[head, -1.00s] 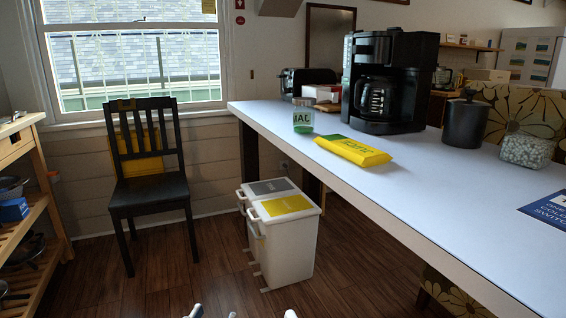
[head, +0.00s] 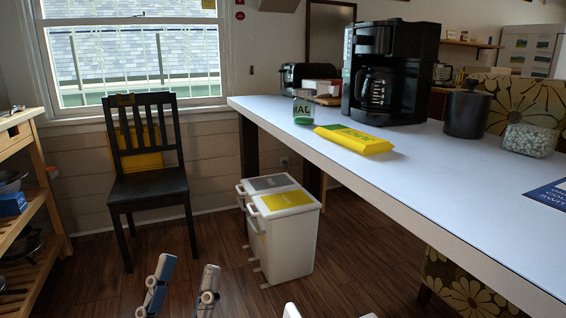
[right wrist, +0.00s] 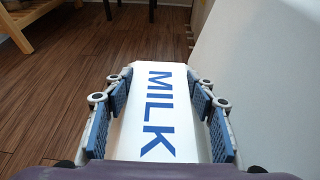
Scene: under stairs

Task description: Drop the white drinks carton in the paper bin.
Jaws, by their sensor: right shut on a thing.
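The white drinks carton (right wrist: 160,112), lettered MILK in blue, is between the blue pads of my right gripper (right wrist: 160,100), which is shut on it. In the head view only small pale tips show at the bottom edge, and I cannot tell whether they are carton or gripper. My left gripper (head: 182,284) is low in the head view, its fingers apart and empty. Beyond it, two white bins stand side by side on the floor: one with a grey lid panel (head: 271,183), one with a yellow panel (head: 286,201). Their labels are too small to read.
A long white table (head: 440,200) runs along the right, bearing a coffee maker (head: 390,75), a yellow packet (head: 353,139) and a jar (head: 302,108). A black chair (head: 148,190) stands left of the bins. A wooden shelf (head: 45,190) is at far left. Floor before the bins is clear.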

